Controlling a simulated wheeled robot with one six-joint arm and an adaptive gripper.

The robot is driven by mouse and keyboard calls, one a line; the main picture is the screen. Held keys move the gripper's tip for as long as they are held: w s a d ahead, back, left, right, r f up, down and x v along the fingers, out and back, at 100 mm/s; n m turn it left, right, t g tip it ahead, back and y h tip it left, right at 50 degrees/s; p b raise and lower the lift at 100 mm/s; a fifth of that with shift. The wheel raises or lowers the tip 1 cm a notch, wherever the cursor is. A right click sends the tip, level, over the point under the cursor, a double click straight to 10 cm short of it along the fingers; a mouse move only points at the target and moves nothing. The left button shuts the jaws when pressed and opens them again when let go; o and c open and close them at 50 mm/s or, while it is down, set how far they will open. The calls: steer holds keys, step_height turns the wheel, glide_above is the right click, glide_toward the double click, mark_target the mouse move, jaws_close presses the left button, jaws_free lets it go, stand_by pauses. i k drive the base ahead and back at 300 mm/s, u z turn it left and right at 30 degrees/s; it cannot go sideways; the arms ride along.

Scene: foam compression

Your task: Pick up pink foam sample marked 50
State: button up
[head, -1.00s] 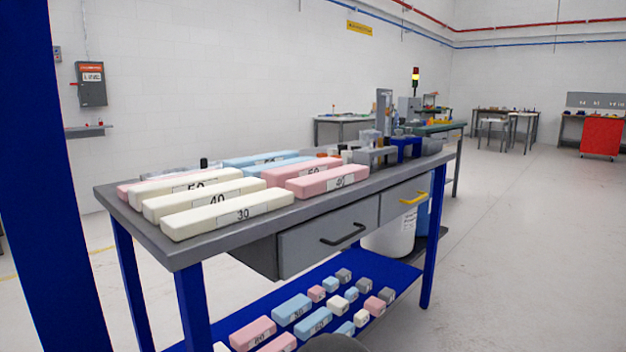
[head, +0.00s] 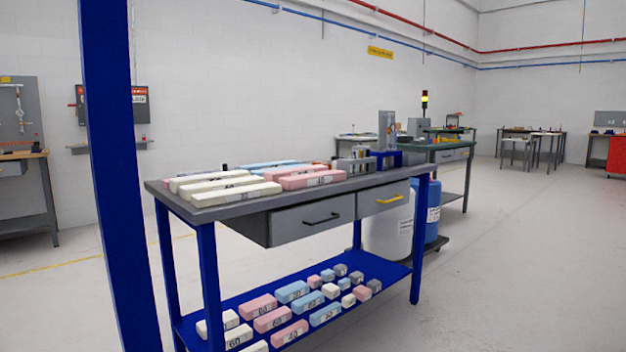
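Two pink foam samples lie side by side on the grey bench top, right of the white ones. The front pink sample (head: 302,182) carries a label that reads 40. The pink sample behind it (head: 288,171) is partly hidden by the front one; its label is too small to read now, but it looked like 50 a second ago. More pink samples, one of them a block (head: 272,319) that seems marked 60, lie on the blue lower shelf. My gripper is not in view.
White samples (head: 235,192) and blue samples (head: 262,166) share the bench top (head: 215,211). Two drawers (head: 312,218) sit under it. A white drum (head: 390,235) and a blue drum (head: 433,215) stand beyond the bench. A blue post (head: 118,180) stands at left. The floor at right is clear.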

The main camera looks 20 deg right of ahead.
mark_target(271, 176)
steer(key=z, duration=0.8)
steer(key=i, duration=1.15)
steer(key=u, duration=0.15)
